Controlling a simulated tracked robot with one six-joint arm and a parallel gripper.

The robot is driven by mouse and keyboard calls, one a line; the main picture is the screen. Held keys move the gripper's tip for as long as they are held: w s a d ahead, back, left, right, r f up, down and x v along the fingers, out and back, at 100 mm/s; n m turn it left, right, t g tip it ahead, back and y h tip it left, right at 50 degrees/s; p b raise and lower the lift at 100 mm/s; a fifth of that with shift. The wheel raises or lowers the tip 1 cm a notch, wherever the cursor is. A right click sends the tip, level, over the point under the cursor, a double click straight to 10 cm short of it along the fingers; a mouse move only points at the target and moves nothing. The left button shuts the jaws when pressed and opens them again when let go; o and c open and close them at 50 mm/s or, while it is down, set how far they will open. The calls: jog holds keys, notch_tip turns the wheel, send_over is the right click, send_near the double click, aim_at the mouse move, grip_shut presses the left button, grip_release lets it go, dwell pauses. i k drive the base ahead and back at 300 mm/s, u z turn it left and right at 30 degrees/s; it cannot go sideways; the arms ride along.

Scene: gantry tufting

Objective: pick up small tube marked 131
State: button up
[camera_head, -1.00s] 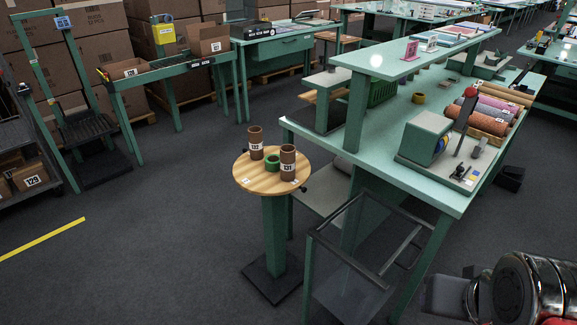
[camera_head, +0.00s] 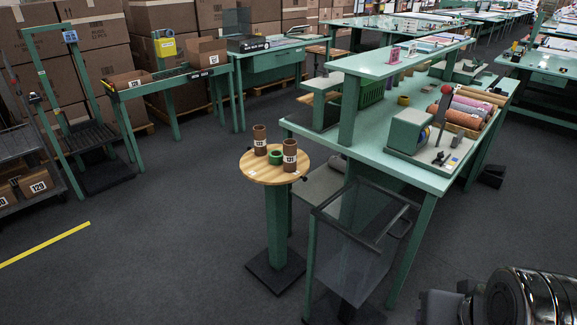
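A small brown tube with a white label reading 131 (camera_head: 290,155) stands upright on the right side of a round wooden-topped stand (camera_head: 258,175). A second brown tube with a white label (camera_head: 259,140) stands upright at the back left of the same top; its number is too small to read surely. A green ring-shaped roll (camera_head: 275,157) sits between the two tubes. Part of my arm shows at the lower right corner, well apart from the stand. No gripper fingers can be made out there.
A green workbench (camera_head: 440,185) with a shelf and rolls stands right of the stand. A grey-framed clear panel (camera_head: 360,240) stands close in front of it. A green side table (camera_head: 170,78) is at the back left. The floor left of the stand is open.

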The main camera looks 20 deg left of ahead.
aim_at(290, 145)
jog(key=k, duration=0.7)
jog(key=u, duration=0.4)
jog(key=i, duration=0.55)
jog(key=u, duration=1.1)
jog(key=i, duration=2.3)
jog(key=z, duration=0.4)
